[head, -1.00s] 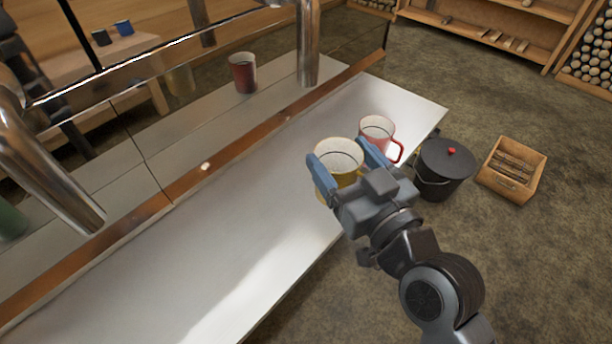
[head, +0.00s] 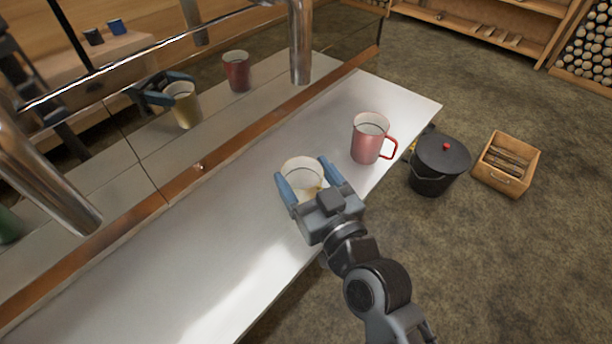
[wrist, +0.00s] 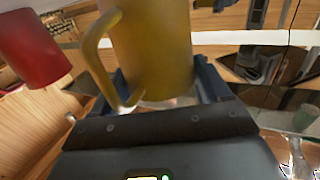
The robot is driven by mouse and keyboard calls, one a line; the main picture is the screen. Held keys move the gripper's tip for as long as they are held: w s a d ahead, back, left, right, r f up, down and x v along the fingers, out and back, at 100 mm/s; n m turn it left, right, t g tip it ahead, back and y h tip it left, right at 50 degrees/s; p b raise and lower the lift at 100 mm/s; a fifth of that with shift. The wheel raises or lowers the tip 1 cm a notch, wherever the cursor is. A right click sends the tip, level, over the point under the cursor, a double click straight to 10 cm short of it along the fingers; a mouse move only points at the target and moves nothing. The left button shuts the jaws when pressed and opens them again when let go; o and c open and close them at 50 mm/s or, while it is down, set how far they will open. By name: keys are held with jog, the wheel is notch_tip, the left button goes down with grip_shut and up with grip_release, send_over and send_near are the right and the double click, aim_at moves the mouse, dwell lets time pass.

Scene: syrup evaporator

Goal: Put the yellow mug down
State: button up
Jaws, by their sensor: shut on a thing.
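The yellow mug (head: 310,191) is in my gripper (head: 302,170), over the white counter (head: 200,240), left of a red mug. My gripper is shut around its sides, one blue finger on each side. In the head view its white inside shows and its lower body is mostly hidden by my gripper. The wrist view shows its yellow body (wrist: 158,50) between the fingers, with its handle (wrist: 98,60) on the left. I cannot tell whether its base touches the counter.
The red mug (head: 365,145) stands upright near the counter's far right end. The counter left of my gripper is clear. A shiny panel behind the counter mirrors both mugs. A black lidded bucket (head: 432,172) and a wooden crate (head: 523,180) are on the floor at right.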

jog(key=shift+f, duration=0.1)
jog(key=o, duration=1.4)
jog(key=b+v, duration=0.3)
jog(key=v, duration=0.9)
